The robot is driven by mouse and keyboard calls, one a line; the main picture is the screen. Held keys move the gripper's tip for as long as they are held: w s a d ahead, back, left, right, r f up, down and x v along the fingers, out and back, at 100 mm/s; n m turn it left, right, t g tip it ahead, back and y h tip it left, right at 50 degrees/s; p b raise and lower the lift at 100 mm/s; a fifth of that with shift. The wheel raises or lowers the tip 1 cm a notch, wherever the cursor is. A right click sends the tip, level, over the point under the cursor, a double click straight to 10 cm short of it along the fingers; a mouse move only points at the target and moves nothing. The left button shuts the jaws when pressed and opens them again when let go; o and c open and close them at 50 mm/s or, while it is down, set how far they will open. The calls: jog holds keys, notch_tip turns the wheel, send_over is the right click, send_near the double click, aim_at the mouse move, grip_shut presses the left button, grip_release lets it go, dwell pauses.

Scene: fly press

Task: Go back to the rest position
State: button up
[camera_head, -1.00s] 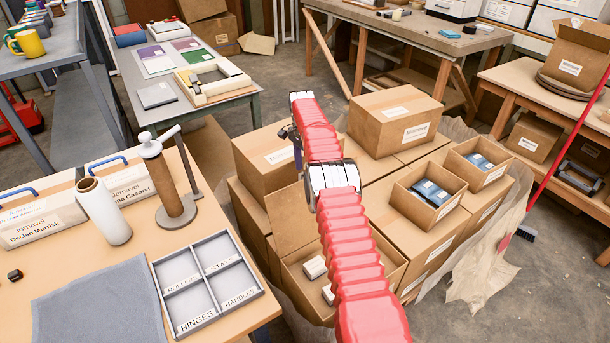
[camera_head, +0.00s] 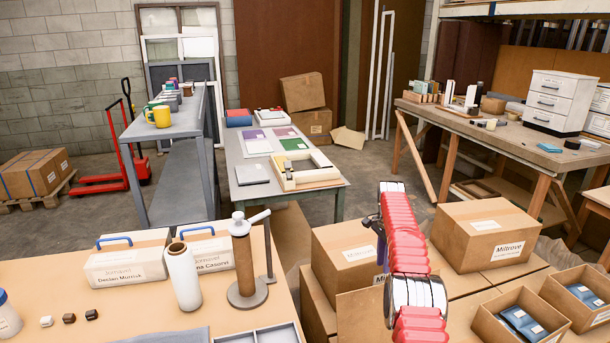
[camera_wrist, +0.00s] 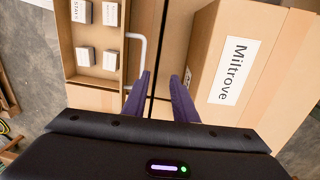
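My gripper (camera_head: 379,240) is raised over the cartons in the head view, where its purple fingers show only small. In the wrist view the two purple fingers (camera_wrist: 162,84) stand apart with nothing held between them, so it is open. Below the fingers are carton tops and a dark gap. A closed carton marked Miltrove (camera_wrist: 232,70) is to the right of the fingers. An open carton with small white boxes (camera_wrist: 110,60) is at the upper left. A white bent bar (camera_wrist: 141,48) shows just beyond the left finger.
The wooden table (camera_head: 120,300) at front left holds a fly press (camera_head: 243,262), a white cylinder (camera_head: 183,278) and labelled boxes (camera_head: 127,262). A closed carton (camera_head: 487,236) and an open carton (camera_head: 520,318) stand right of my arm. Clear floor (camera_head: 375,170) lies behind.

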jog(key=s+a+r+n+t, duration=0.1)
jog(key=s+a+r+n, duration=0.15)
jog(key=r, duration=0.55)
jog(key=s+a+r+n+t, duration=0.1)
jog(key=s+a+r, duration=0.2)
jog(key=r, duration=0.4)
jog(key=s+a+r+n, duration=0.2)
jog(key=s+a+r, duration=0.1)
jog(key=r, duration=0.5)
jog(key=s+a+r+n+t, duration=0.1)
jog(key=s+a+r+n, duration=0.2)
jog(key=s, duration=0.4)
jog(key=s+a+r+n+t, duration=0.1)
jog(key=s+a+r, duration=0.1)
jog(key=s+r, duration=0.45)
jog(key=s+a+f+n, duration=0.1)
jog(key=s+f+n, duration=0.1)
jog(key=s, duration=0.6)
jog(key=s+a+f+n+t, duration=0.1)
jog(key=s+f, duration=0.3)
jog(key=s, duration=0.5)
jog(key=s+a+f+n+t, duration=0.1)
jog(key=s+a+f+n, duration=0.2)
jog(key=s, duration=0.6)
jog(key=shift+f, duration=0.25)
jog(key=shift+s+a, duration=0.1)
jog(key=shift+s, duration=0.15)
